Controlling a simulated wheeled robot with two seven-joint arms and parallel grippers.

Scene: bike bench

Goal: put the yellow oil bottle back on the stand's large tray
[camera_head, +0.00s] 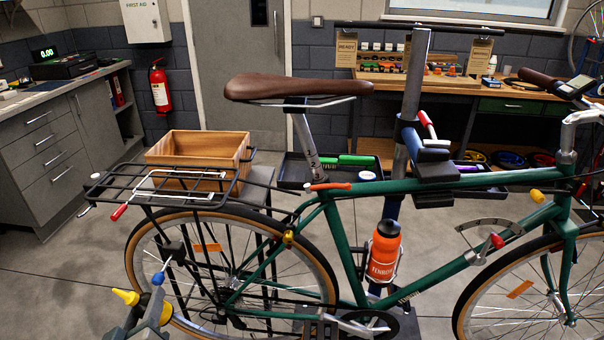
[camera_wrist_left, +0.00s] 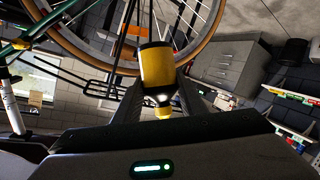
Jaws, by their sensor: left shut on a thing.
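The yellow oil bottle (camera_wrist_left: 156,68) is between the fingers of my left gripper (camera_wrist_left: 160,92) in the left wrist view, its nozzle toward the camera. In the head view the bottle's yellow tip (camera_head: 126,297) shows at the lower left, beside my left gripper (camera_head: 150,312), low by the rear wheel. The gripper is shut on the bottle. The stand's large tray (camera_head: 292,180) seems to be the black one behind the bike frame, left of the stand post. It holds a green-handled brush (camera_head: 356,160). The bike frame and seat post hide part of it. My right gripper is in neither view.
The green bike (camera_head: 345,240) hangs in the stand, its rear wheel (camera_head: 140,250) and rack (camera_head: 130,187) between my left gripper and the tray. A wooden crate (camera_head: 200,147) stands behind the rack. Another black tray (camera_head: 490,183) is right of the post. Open floor (camera_head: 50,290) lies at left.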

